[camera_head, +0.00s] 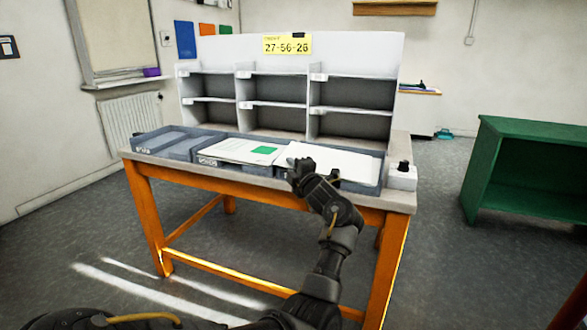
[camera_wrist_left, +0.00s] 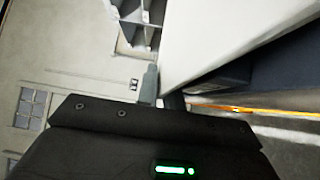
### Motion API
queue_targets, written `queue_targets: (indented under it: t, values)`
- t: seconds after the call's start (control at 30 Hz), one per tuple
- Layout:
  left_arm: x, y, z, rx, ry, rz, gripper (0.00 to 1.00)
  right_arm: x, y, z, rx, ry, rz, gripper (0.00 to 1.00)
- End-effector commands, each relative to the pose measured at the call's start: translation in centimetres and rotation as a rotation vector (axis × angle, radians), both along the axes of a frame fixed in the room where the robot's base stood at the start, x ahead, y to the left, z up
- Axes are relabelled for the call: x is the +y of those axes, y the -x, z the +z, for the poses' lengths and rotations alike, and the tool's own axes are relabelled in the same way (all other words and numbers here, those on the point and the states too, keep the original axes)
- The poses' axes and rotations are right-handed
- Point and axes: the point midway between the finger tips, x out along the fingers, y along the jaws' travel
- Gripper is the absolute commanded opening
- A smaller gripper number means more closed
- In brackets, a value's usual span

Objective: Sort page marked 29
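A stack of white pages (camera_head: 345,165) lies at the right tray, its marks unreadable. Other white pages with a green square (camera_head: 240,151) lie at the middle tray. I cannot read a 29 on any page. My left gripper (camera_head: 297,168) is at the left end of the right-hand pages. In the left wrist view, a white sheet or panel (camera_wrist_left: 215,40) has its corner at the fingertips (camera_wrist_left: 161,88), which sit close together. I cannot tell whether they pinch it. My right gripper is not in view. A grey pigeonhole shelf (camera_head: 243,88) stands behind the trays.
The left grey tray (camera_head: 148,140) looks empty. A yellow sign (camera_head: 287,44) reading about 27-56-26 tops the shelf. A white box with a dark knob (camera_head: 401,177) is at the table's right end. A green cabinet (camera_head: 487,165) stands at right, with open floor between.

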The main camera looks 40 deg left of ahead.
Motion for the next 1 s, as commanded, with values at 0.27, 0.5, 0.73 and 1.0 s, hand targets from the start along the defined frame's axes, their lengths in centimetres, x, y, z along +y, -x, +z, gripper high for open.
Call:
queue_targets:
  t: [0.27, 0.5, 0.73, 1.0]
  values:
    - [0.02, 0.05, 0.0, 0.0, 0.0, 0.001, 0.0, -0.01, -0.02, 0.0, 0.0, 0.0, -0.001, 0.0]
    - [-0.15, -0.01, -0.01, 0.0, 0.0, 0.002, 0.0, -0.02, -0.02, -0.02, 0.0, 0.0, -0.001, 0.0]
    - [-0.73, -0.23, 0.0, -0.001, 0.001, 0.007, 0.0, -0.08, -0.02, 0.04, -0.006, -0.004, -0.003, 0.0]
    - [-0.89, -0.26, 0.03, -0.001, 0.0, 0.011, 0.0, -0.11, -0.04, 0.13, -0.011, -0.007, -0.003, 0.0]
